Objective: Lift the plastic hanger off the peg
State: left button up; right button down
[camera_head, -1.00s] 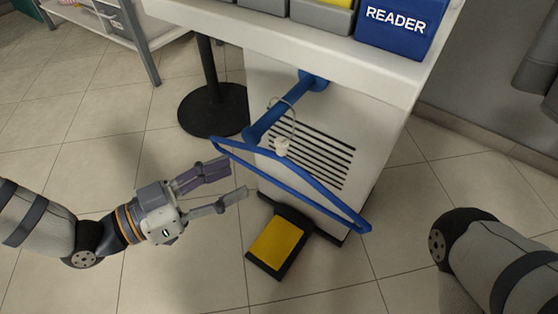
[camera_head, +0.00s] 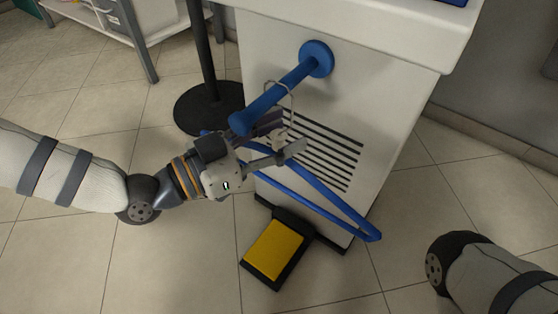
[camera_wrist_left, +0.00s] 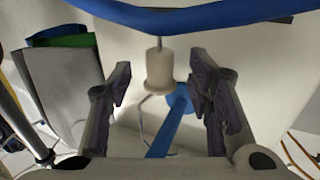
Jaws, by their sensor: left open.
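The blue peg (camera_head: 279,92) sticks out from the front of the white cabinet. The blue plastic hanger (camera_head: 333,207) hangs from it by a thin metal hook (camera_head: 291,95). Its cream neck (camera_wrist_left: 159,72) shows in the left wrist view between my two fingers, with a gap on each side. The hanger's blue bar (camera_wrist_left: 185,17) crosses the top of that view, and the peg (camera_wrist_left: 170,125) shows behind. My left gripper (camera_head: 287,138) is open around the neck, just below the peg, and hides part of the hanger. My right gripper is out of view.
The white cabinet (camera_head: 400,115) has a slotted vent behind the hanger. A yellow-topped pedal (camera_head: 274,249) sits on the floor below. A black round stand base (camera_head: 205,110) is left of the cabinet. Tiled floor is clear at the front.

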aim_at(275, 138)
pick_arm(q)
grip_shut()
jog(key=shift+r, duration=0.1)
